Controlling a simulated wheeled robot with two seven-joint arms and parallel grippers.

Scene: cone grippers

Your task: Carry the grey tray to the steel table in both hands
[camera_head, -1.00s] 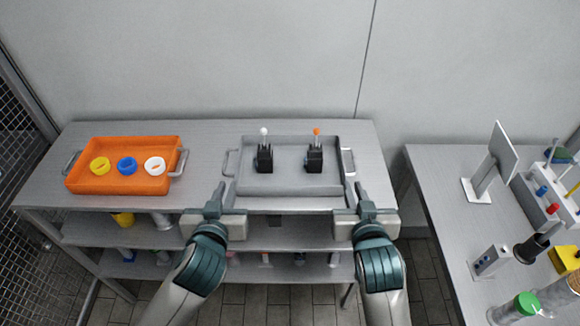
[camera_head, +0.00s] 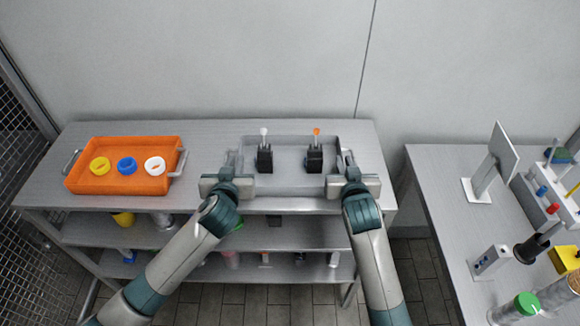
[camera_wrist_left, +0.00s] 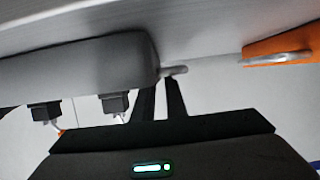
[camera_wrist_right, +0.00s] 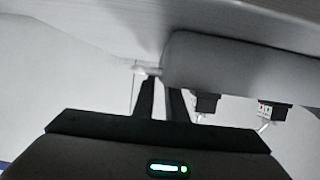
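The grey tray (camera_head: 290,178) lies flat on the grey shelf bench (camera_head: 205,140). It carries two black blocks with upright sticks, one white-tipped (camera_head: 264,157) and one orange-tipped (camera_head: 314,157). My left gripper (camera_head: 232,160) is at the tray's left handle, and my right gripper (camera_head: 346,160) is at its right handle. Both look open, with a gap between the fingers. The left handle (camera_wrist_left: 176,71) and right handle (camera_wrist_right: 146,71) show at the fingertips in the wrist views. Whether the fingers touch them is unclear. A grey, steel-looking table (camera_head: 448,210) stands at the right.
An orange tray (camera_head: 118,183) with yellow, blue and white rings is left on the bench. The right table holds a stand with a panel (camera_head: 495,165), a tube rack (camera_head: 540,195), a small box (camera_head: 490,262) and a green-lidded jar (camera_head: 523,305). Its near left area is bare.

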